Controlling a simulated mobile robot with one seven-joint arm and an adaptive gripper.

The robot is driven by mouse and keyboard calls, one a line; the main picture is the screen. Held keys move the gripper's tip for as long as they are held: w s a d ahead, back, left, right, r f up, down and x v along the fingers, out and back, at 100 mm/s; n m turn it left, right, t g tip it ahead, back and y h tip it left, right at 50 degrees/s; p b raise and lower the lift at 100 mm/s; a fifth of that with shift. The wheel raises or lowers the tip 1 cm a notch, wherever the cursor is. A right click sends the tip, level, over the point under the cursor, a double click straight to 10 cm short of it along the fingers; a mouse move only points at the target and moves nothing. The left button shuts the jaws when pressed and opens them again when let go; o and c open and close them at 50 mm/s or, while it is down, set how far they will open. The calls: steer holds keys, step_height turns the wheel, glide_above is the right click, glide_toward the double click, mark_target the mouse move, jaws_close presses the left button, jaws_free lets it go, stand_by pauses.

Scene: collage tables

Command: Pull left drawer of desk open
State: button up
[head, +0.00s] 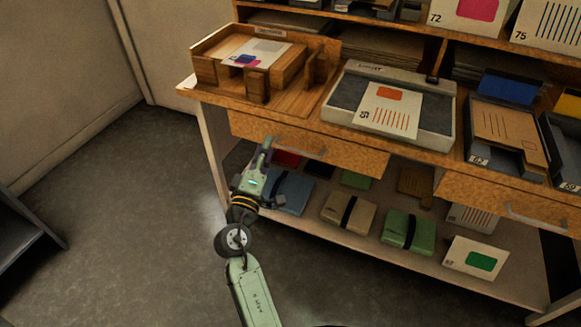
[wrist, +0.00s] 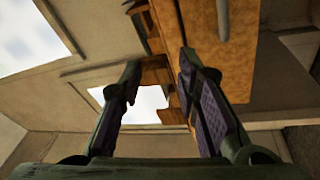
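The left drawer (head: 350,154) is a wooden front under the desk top (head: 290,101), and it looks shut. Its pale bar handle (head: 301,146) is in the middle of the front. My gripper (head: 266,150) is in front of the drawer's left part, left of the handle. In the wrist view my gripper (wrist: 160,64) has its two fingers wide apart with nothing between them. There, the drawer front (wrist: 242,50) and the handle (wrist: 222,18) lie right of the right finger, so the handle is outside the fingers. Any contact cannot be told.
The right drawer (head: 470,197) has its own handle (head: 535,218). A low shelf (head: 395,254) below holds several strapped books and cards. A wooden tray (head: 205,72) and a grey tray (head: 441,125) stand on the desk. Open floor (head: 130,220) lies left; a dark object (head: 25,232) stands far left.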

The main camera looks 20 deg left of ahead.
mark_target(298, 151)
steer(key=s+d+f+n+h, duration=0.1)
steer(key=d+f+h, duration=0.2)
steer(key=d+f, duration=0.35)
steer(key=shift+w+a+p, duration=0.2)
steer(key=shift+w+p, duration=0.15)
steer(key=shift+w, duration=1.35)
steer(key=shift+w+a+p, duration=0.15)
steer(key=shift+w+p, duration=0.2)
steer(key=shift+w, duration=1.35)
steer(key=shift+w+a+p, duration=0.2)
steer(key=shift+w+p, duration=0.15)
steer(key=shift+w, duration=1.35)
jaws_close()
